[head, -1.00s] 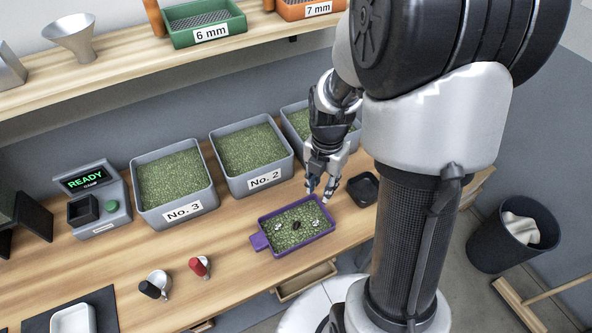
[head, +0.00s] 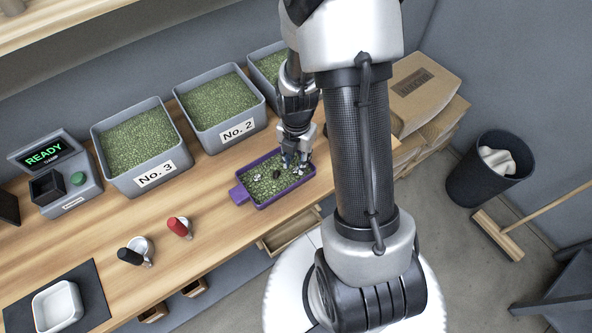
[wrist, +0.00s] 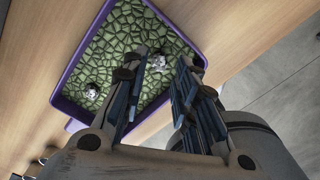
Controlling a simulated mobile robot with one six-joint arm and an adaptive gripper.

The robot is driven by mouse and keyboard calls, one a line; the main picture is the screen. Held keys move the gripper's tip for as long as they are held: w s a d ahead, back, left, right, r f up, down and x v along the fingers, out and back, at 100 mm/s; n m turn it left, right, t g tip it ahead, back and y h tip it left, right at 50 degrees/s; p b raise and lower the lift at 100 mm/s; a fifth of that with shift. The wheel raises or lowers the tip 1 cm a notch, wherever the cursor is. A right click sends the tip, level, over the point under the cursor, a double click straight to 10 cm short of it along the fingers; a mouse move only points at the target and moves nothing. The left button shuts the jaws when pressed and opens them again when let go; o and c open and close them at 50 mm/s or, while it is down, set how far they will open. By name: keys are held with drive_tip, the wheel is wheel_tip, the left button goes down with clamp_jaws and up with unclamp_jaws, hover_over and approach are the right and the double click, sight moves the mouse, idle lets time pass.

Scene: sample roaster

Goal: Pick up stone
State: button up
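A purple tray (head: 239,195) of green beans sits near the bench's front edge; its rim shows in the wrist view (wrist: 62,84). In the wrist view, one pale speckled stone (wrist: 92,91) lies left of my gripper (wrist: 162,66). The head view shows a pale stone (head: 257,178) and a dark lump (head: 277,174) in the tray. My gripper (head: 294,161) is open, low over the tray's right part; I cannot tell whether it touches the stone.
Grey bins No. 3 (head: 172,167) and No. 2 (head: 255,122) stand behind the tray. An open drawer (head: 290,232) juts out below the tray.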

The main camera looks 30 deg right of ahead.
sight(296, 169)
wheel_tip(296, 169, down, 4)
drive_tip(key=shift+w+r+b, duration=0.1)
drive_tip(key=shift+r+b, duration=0.1)
drive_tip(key=shift+b, duration=0.3)
drive_tip(key=shift+r, duration=0.1)
drive_tip(key=shift+c, duration=0.6)
drive_tip(key=c, duration=0.4)
